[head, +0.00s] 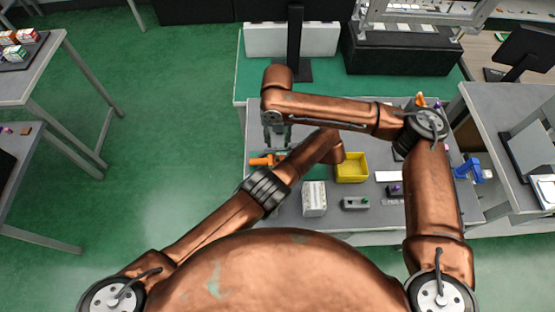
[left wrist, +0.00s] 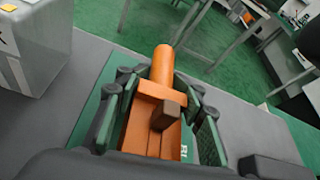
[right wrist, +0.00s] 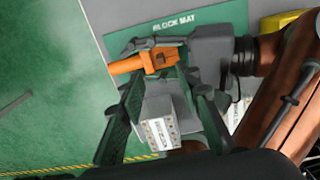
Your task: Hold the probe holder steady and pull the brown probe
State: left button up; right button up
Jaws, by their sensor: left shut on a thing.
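The orange probe holder (head: 262,160) lies at the left part of the table. My left gripper (left wrist: 160,105) is shut around the orange holder's body (left wrist: 162,68). The square-ended brown probe (left wrist: 168,114) stands out of the holder, between the left fingers. In the right wrist view the brown probe (right wrist: 165,60) is small, near the end of the orange holder (right wrist: 128,66) by my left gripper. My right gripper (head: 277,138) points down close to the holder. In its wrist view its fingers (right wrist: 160,120) are spread, and neither is on the probe.
A pale labelled box (right wrist: 160,132) shows between the right fingers in the right wrist view; its distance is unclear. A yellow bin (head: 351,168) and a white carton (head: 314,199) stand to the right. Open floor lies left.

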aim_at(271, 161)
notch_tip(271, 161, down, 9)
jog(key=shift+f, duration=0.1)
dwell(0.4)
jog(key=shift+c, duration=0.7)
grip_shut()
dwell(0.3)
